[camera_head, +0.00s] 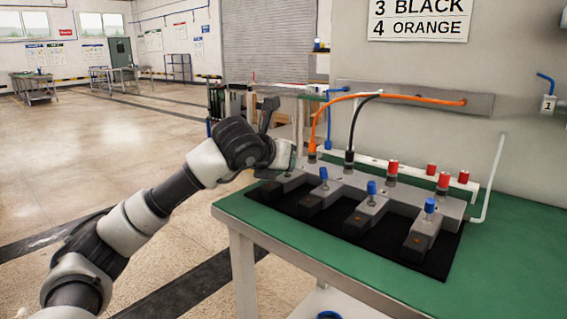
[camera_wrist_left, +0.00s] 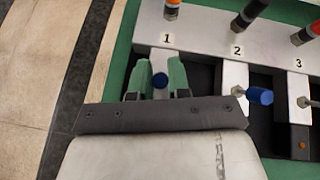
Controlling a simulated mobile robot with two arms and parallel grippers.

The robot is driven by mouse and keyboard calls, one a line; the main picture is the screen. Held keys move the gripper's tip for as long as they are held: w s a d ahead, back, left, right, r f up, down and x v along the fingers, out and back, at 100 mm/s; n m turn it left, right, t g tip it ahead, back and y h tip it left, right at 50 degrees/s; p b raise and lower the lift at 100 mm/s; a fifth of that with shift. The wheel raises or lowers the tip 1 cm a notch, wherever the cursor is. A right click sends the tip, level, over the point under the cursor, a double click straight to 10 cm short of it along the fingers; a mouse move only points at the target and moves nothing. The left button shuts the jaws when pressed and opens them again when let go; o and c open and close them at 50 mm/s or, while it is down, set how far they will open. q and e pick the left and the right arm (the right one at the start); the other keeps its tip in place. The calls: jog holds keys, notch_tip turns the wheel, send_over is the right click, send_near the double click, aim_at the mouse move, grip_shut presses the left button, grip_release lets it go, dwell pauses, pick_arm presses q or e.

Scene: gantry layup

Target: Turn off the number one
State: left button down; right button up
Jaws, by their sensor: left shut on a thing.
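My left gripper (camera_wrist_left: 160,75) has its green fingers closed around a blue-tipped switch lever (camera_wrist_left: 160,81) below the label 1 (camera_wrist_left: 167,39). In the head view my left gripper (camera_head: 285,157) is at the far left of the grey manifold (camera_head: 345,180) and hides that lever. The number two lever (camera_wrist_left: 260,95) stands to the right of the fingers, clear of them, and also shows in the head view (camera_head: 323,174). My right gripper is not in view.
Two more blue levers (camera_head: 371,188) (camera_head: 429,205) stand farther right. An orange hose (camera_head: 314,130) and a black hose (camera_head: 350,135) rise behind the levers. Red caps (camera_head: 443,180) stand at the back right. The green bench (camera_head: 270,235) is clear in front.

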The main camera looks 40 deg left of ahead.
pick_arm(q)
jog(key=c, duration=1.1)
grip_release()
jog(key=v, duration=1)
jog(key=shift+s+r+p, duration=0.25)
jog(key=shift+s+p, duration=0.1)
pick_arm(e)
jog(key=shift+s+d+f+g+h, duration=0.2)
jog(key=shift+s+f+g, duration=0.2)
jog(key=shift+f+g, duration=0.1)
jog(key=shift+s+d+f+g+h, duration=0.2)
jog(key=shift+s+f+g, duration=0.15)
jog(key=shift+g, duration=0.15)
pick_arm(q)
jog(key=shift+d, duration=0.1)
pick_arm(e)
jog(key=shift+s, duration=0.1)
